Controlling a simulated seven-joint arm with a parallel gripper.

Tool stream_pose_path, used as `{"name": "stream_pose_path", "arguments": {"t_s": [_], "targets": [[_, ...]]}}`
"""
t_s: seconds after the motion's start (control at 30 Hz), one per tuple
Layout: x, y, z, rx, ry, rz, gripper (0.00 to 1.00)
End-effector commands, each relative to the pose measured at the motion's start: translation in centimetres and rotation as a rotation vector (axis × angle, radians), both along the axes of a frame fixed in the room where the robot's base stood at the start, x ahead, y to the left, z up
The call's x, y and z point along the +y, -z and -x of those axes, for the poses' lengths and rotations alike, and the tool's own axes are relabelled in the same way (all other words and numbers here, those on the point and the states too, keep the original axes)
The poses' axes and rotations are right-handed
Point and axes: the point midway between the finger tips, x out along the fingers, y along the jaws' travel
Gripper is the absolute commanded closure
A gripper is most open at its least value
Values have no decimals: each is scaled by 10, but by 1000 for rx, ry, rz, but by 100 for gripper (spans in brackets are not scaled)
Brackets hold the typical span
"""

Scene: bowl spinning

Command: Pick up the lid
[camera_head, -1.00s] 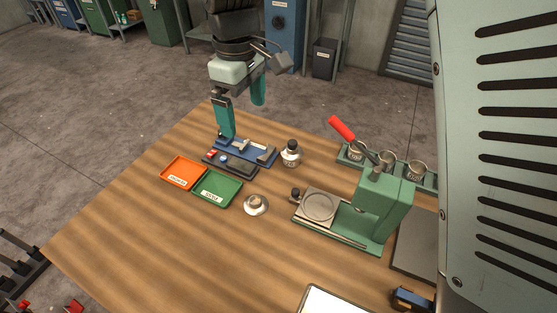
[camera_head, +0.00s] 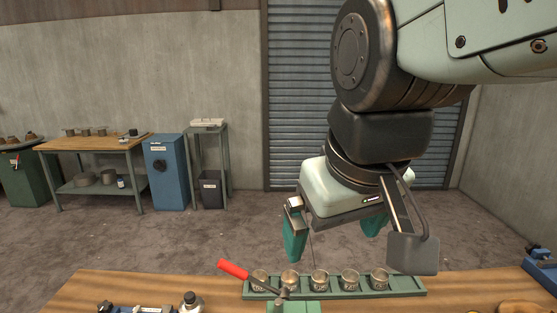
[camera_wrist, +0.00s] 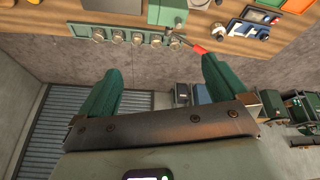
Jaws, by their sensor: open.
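I cannot make out a separate lid with certainty in the current views. A small jar with a dark cap (camera_head: 191,301) stands at the bottom left of the head view, partly cut off. It seems to show in the wrist view as well (camera_wrist: 218,29). My gripper (camera_head: 333,245) is open and empty, its two green fingers wide apart. It hangs in the air beyond the cup rack, well apart from the jar. In the wrist view the fingers (camera_wrist: 161,68) point toward the table edge with nothing between them.
A green rack (camera_head: 410,292) holds several metal cups. A red-handled lever (camera_head: 234,269) rises from the green press (camera_wrist: 167,12). A blue tool stand (camera_wrist: 248,31) is near the jar. An orange tray (camera_wrist: 298,5) shows at the wrist view's top. Beyond the table is open floor.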

Motion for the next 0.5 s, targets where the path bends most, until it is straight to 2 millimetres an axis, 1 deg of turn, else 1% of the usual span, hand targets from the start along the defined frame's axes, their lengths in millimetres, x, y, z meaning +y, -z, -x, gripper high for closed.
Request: {"name": "stream_pose_path", "arguments": {"t_s": [0.03,0.1,0.2,0.3,0.5], "targets": [[-15,0,14,-29,80,-21,0],[-29,3,27,-55,162,-46,0],[-40,6,41,-79,240,-69,0],[-44,8,47,-91,276,-80,0],[-45,9,48,-91,283,-82,0]]}}
